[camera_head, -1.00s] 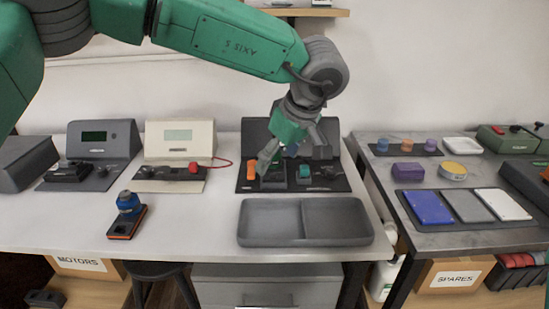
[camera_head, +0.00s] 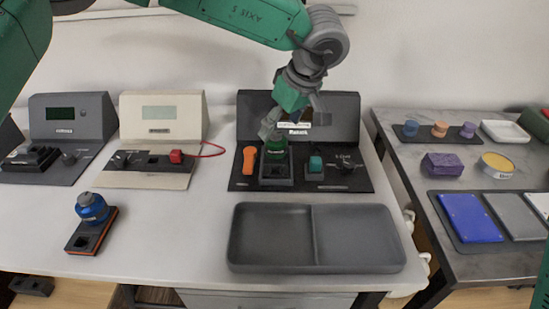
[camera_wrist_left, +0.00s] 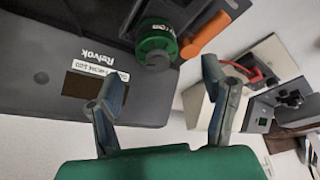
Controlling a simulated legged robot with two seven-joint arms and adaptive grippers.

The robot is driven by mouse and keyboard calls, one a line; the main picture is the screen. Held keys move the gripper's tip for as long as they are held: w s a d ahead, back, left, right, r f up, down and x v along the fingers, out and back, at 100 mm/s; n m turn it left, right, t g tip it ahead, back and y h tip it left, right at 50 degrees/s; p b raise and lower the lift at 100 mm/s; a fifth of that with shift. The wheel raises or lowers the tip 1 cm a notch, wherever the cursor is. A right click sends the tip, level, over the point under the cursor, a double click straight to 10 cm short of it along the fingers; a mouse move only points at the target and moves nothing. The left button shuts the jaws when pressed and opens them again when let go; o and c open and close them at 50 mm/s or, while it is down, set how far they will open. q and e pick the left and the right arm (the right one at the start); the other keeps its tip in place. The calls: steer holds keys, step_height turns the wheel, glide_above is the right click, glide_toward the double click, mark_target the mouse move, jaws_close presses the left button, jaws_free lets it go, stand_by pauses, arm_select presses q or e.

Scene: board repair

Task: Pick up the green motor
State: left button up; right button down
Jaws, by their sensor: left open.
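The green motor (camera_head: 277,152) is a short ribbed green cylinder seated in a dark socket block on the black console (camera_head: 330,183). In the left wrist view the motor (camera_wrist_left: 156,42) shows just beyond my fingertips. My left gripper (camera_head: 294,122) reaches down from above at the console; its left finger overlaps the motor's top in the head view. In the left wrist view the gripper (camera_wrist_left: 160,80) is open, fingers wide apart with nothing between them, and the motor is ahead of the gap. My right gripper is not in view.
An orange part (camera_head: 249,160) stands close left of the motor, and a teal button (camera_head: 315,164) is to its right. A grey two-part tray (camera_head: 313,268) lies in front. A blue motor (camera_head: 92,207) sits on an orange-edged base at left. A side table (camera_head: 425,190) is at right.

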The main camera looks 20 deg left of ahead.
mark_target(281, 138)
arm_select(q)
steer(key=shift+w+f, duration=0.15)
steer(key=shift+f, duration=0.45)
steer(key=shift+f+b, duration=0.35)
steer(key=shift+f, duration=0.25)
steer(key=b+x, duration=0.2)
steer(key=x, duration=0.2)
steer(key=shift+d, duration=0.2)
steer(key=shift+w+a+f, duration=0.1)
steer(key=shift+a+f, duration=0.1)
steer(key=shift+f, duration=0.1)
steer(key=shift+r, duration=0.1)
steer(key=shift+d, duration=0.1)
steer(key=c, duration=1.3)
